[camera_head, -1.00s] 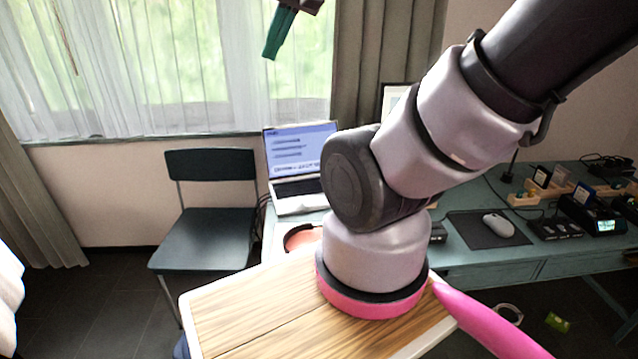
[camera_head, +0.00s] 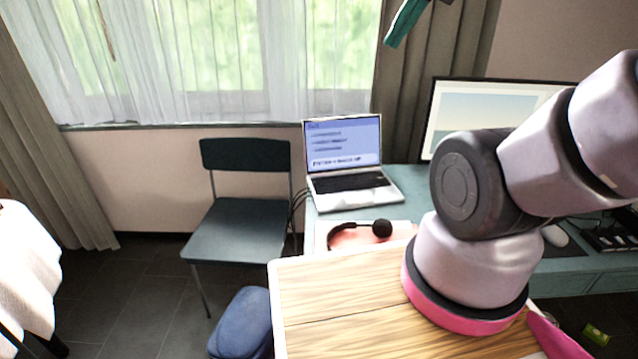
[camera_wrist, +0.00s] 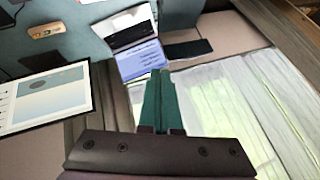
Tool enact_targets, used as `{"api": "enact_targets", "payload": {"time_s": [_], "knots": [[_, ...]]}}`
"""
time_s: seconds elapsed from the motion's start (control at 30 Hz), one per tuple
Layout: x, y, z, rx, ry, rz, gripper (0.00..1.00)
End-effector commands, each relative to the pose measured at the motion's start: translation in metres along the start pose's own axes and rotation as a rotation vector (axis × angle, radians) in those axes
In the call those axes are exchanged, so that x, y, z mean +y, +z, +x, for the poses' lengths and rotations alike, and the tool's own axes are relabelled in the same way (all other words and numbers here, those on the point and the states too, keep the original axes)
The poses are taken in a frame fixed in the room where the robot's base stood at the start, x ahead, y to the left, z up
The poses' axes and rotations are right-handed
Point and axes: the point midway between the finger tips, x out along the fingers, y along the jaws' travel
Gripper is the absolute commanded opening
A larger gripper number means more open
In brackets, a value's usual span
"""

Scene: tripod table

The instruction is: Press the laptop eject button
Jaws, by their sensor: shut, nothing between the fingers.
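The laptop (camera_head: 343,142) stands open on the teal desk (camera_head: 404,181), left of my arm in the head view. Its screen shows a blue and white page with text lines. No eject button can be made out on it at this size. In the wrist view the laptop (camera_wrist: 142,62) appears upside down just beyond my fingertips, apart from them as far as I can tell. My gripper (camera_head: 400,22) is at the top edge of the head view, high above the desk, its green fingers partly cut off. In the wrist view my gripper (camera_wrist: 161,78) has its fingers together and empty.
A headset (camera_head: 360,231) lies in front of the laptop. A monitor (camera_head: 478,112) stands right of it, and a mouse (camera_head: 555,236) is partly behind my arm. A dark chair (camera_head: 240,228) is at the left. A blue bag-like object (camera_head: 242,325) is on the floor.

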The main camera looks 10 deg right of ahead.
Motion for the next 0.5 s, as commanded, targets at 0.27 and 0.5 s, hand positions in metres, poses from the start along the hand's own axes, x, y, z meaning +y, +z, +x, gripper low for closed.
{"api": "enact_targets", "payload": {"time_s": [0.27, 0.5], "knots": [[0.004, -0.037, 0.025, 0.019, 0.037, -0.161, 0.0], [0.011, -0.112, 0.094, 0.062, 0.122, -0.566, 0.0]]}}
